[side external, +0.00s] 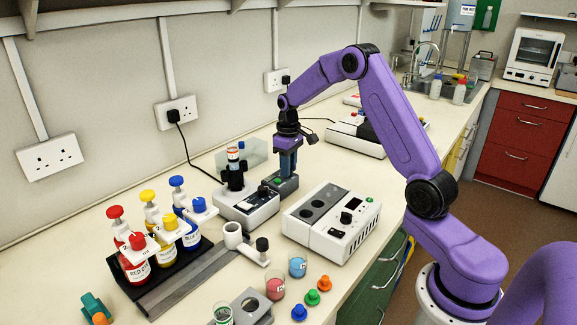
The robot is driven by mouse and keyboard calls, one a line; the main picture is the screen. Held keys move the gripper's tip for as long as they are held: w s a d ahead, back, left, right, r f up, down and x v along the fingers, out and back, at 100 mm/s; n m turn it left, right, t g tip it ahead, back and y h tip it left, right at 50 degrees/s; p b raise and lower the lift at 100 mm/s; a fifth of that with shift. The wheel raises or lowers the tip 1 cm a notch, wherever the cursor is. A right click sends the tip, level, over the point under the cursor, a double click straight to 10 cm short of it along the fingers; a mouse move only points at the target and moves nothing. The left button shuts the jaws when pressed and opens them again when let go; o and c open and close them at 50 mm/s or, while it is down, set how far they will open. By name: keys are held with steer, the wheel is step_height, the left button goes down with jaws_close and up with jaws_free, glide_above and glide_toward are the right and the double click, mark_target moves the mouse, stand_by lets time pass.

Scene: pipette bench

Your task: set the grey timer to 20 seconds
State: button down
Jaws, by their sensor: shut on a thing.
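The grey timer (284,187) appears to be the small dark grey box on the bench, with a green button on its top. It stands behind the white two-well unit and right of the white mixer. My gripper (287,172) points straight down over the timer's back part, its fingertips at the timer's top. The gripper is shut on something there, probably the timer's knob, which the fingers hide. The timer's display and setting cannot be read from this view.
A white mixer (248,210) holding a dark tube stands close left of the timer. A white two-well unit (333,228) stands in front. Red, yellow and blue bottles fill a black rack (150,292) at left. Small beakers and coloured caps lie near the front edge.

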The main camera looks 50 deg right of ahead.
steer(key=shift+m, duration=2.2)
steer(key=c, duration=0.9)
jaws_free()
steer(key=shift+o, duration=0.2)
steer(key=shift+r, duration=0.1)
step_height(320, 180, up, 17)
steer(key=shift+r, duration=0.15)
